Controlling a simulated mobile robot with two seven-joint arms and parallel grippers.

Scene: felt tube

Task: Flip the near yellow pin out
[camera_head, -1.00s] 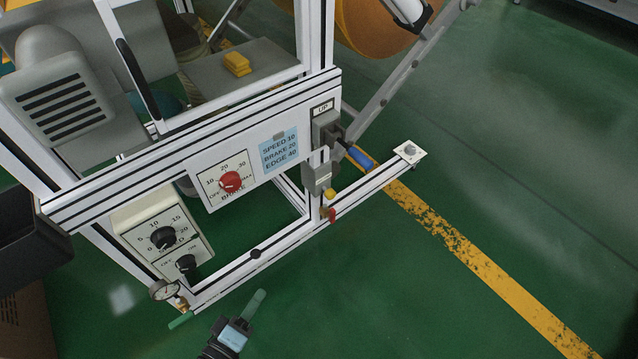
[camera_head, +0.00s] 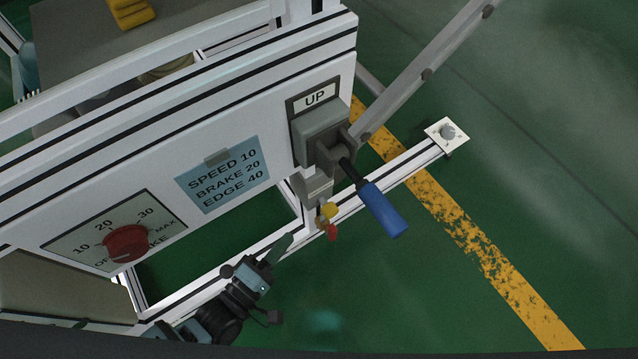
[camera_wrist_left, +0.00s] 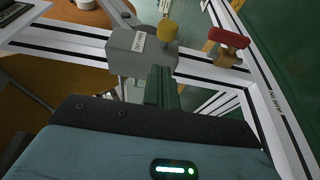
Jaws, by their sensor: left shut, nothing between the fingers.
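The near yellow pin (camera_head: 329,210) is a small round yellow knob low on the white frame, below the grey lever box. It also shows in the left wrist view (camera_wrist_left: 167,30), standing at the right end of a small grey block (camera_wrist_left: 140,50) with a label. My left gripper (camera_head: 284,244) is shut and empty, to the lower left of the pin. In the left wrist view its dark green fingertips (camera_wrist_left: 160,82) are together just below the grey block and the pin. I cannot tell whether they touch the block. My right gripper does not show.
A red handle (camera_head: 332,232) sits close beside the pin; it also shows in the wrist view (camera_wrist_left: 229,37). A blue-gripped lever (camera_head: 384,208) juts out above right. A white rail (camera_head: 390,178) runs to a small plate (camera_head: 447,135). Green floor is clear on the right.

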